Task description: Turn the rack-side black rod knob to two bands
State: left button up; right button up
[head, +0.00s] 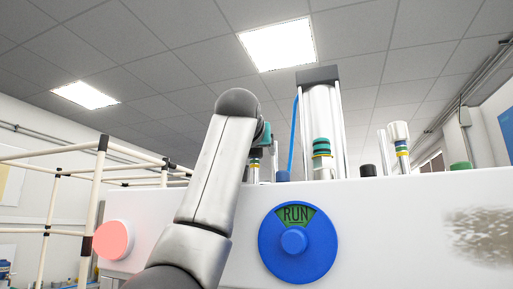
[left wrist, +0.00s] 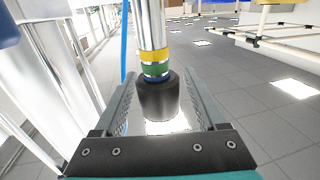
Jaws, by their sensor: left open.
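The rack-side black knob (left wrist: 158,100) shows in the left wrist view on a shiny metal rod (left wrist: 151,25). Yellow, green and blue bands show on the rod beside the knob. My left gripper (left wrist: 152,76) is open, with one finger on each side of the knob. I cannot tell whether either finger touches it. In the head view my left arm covers much of the gripper, and the banded rod (head: 254,162) shows just right of the arm. My right gripper is in neither view.
The white press housing (head: 385,215) carries a blue RUN dial (head: 293,262) and a pink-red button (head: 113,240). A large cylinder (head: 321,110) and a second banded rod (head: 401,146) stand to the right. A white pipe rack (head: 96,195) stands at left.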

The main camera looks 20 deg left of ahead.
pick_arm(q)
jog(key=shift+c, duration=0.2)
grip_shut()
dwell(0.3)
jog(key=shift+m+h, duration=0.3)
jog(key=shift+h, duration=0.2)
jog(key=m+h, duration=0.2)
jog(key=h, duration=0.1)
jog(key=d+m+h, duration=0.1)
jog(key=m+h, duration=0.1)
jog(key=h, duration=0.2)
jog(key=shift+s+d+m+g, duration=0.1)
jog(key=shift+m+g, duration=0.2)
jog(key=shift+s+d+r+m+g+h, duration=0.15)
jog(key=shift+m+g+h, duration=0.15)
jog(key=shift+m+h, duration=0.4)
jog(key=shift+d+r+m+g+h, duration=0.15)
jog(key=shift+m+g+h, duration=0.2)
jog(key=shift+h, duration=0.65)
